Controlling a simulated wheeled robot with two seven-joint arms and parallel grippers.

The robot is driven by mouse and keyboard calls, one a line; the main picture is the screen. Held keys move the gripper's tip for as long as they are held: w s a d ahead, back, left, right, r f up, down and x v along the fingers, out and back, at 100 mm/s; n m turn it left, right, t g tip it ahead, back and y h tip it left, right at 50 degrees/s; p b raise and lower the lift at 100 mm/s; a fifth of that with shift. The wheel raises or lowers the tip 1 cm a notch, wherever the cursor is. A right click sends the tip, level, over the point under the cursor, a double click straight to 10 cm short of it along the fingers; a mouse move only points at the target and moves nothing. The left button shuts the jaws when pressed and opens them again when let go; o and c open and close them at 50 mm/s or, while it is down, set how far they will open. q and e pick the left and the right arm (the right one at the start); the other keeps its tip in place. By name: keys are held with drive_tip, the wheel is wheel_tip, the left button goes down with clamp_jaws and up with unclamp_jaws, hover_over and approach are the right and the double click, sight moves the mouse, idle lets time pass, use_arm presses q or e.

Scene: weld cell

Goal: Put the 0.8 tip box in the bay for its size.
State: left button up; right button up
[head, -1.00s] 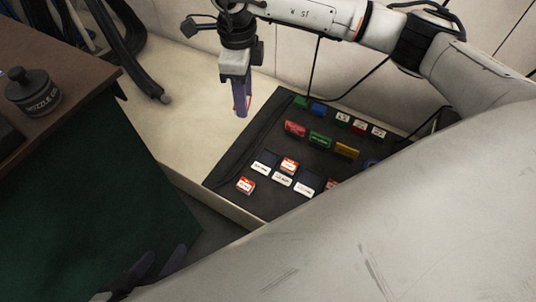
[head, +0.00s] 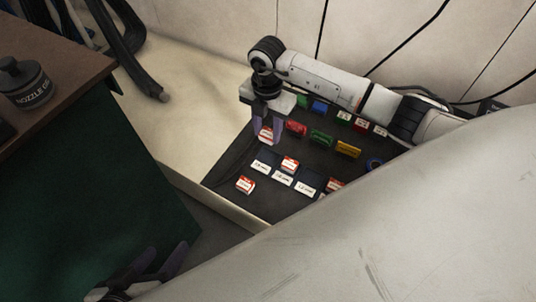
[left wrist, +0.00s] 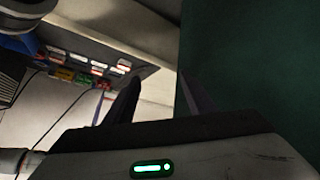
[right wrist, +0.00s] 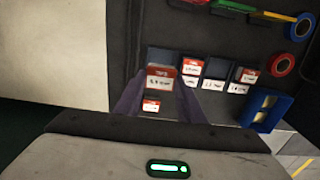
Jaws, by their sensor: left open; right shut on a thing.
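My right gripper (head: 266,143) is shut on a red-and-white tip box (head: 266,133), held over the mat at the left end of the bay row. The held box also shows between the fingers in the right wrist view (right wrist: 160,79); its size print is too small to read. The leftmost bay (right wrist: 160,56) looks empty, its white label (head: 261,167) showing in the head view. The second bay holds a similar box (head: 289,163); the third (right wrist: 216,69) looks empty. Another box (head: 245,185) lies in front of the row. My left gripper (head: 153,268) is open and empty, low beside the green cloth.
Red (head: 296,129), green (head: 320,138) and yellow (head: 347,149) items stand behind the bays. Another red-and-white box (head: 334,184) is at the right. A blue tray (right wrist: 265,109) and tape rolls lie further right. A dark bench with a nozzle jar (head: 24,84) stands left.

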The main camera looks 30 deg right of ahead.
sight(267, 135)
wheel_tip(267, 135, down, 4)
drive_tip(key=shift+f+b, duration=0.25)
drive_tip(key=shift+b, duration=0.65)
drive_tip(key=shift+f, duration=0.35)
wheel_tip(267, 135, down, 4)
drive_tip(key=shift+r+b, duration=0.1)
drive_tip(key=shift+b, duration=0.95)
drive_tip(key=shift+f, duration=0.4)
drive_tip(key=o, duration=1)
use_arm(q)
drive_tip(key=d+r, duration=0.1)
drive_tip(key=r+t+h, duration=0.1)
drive_tip(key=d+r+h, duration=0.1)
drive_tip(key=shift+w+d+r+t, duration=0.2)
drive_tip(key=shift+w+d+t, duration=0.1)
drive_tip(key=shift+w, duration=0.05)
use_arm(e)
drive_tip(key=shift+o, duration=0.4)
